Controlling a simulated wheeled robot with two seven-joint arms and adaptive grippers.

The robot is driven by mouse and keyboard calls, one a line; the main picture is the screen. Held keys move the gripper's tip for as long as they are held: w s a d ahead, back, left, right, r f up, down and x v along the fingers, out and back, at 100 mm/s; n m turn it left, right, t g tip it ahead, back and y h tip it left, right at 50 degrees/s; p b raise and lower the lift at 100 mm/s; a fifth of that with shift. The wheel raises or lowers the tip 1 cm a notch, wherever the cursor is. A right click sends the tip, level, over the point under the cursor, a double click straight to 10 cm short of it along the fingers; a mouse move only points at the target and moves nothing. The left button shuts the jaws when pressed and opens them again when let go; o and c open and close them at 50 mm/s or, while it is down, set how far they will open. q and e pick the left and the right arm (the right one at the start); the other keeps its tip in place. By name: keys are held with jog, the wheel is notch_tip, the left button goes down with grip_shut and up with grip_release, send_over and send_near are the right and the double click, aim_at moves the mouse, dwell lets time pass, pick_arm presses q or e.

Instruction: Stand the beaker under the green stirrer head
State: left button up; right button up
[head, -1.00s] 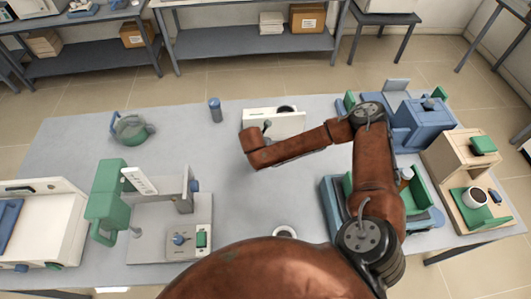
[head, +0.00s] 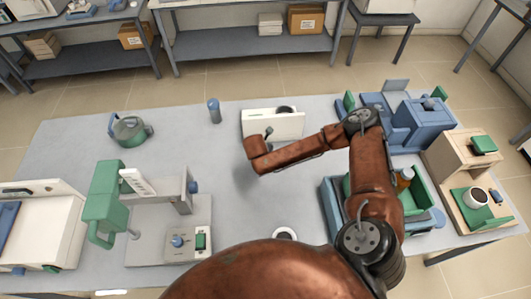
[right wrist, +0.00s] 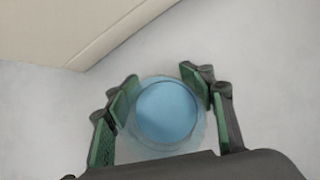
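The green stirrer head (head: 105,202) stands at the left of the table in the head view, over a grey base plate (head: 150,245). In the right wrist view a clear round beaker with a blue inside (right wrist: 167,112) is between the green-padded fingers of my right gripper (right wrist: 160,82). The fingers lie along both sides of it; whether they press on it I cannot tell. In the head view my right arm reaches left over the middle of the table, and its wrist hides the gripper's fingers and the beaker. My left gripper is out of view.
A white box-like device (head: 272,124) stands just behind the right wrist. A blue cylinder (head: 214,110) and a glass vessel with green parts (head: 131,130) stand at the back left. A blue tray (head: 331,210) is at the right. The table between wrist and stirrer is clear.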

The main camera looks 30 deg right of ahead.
jog(key=o, duration=0.4)
jog(key=shift+r, duration=0.15)
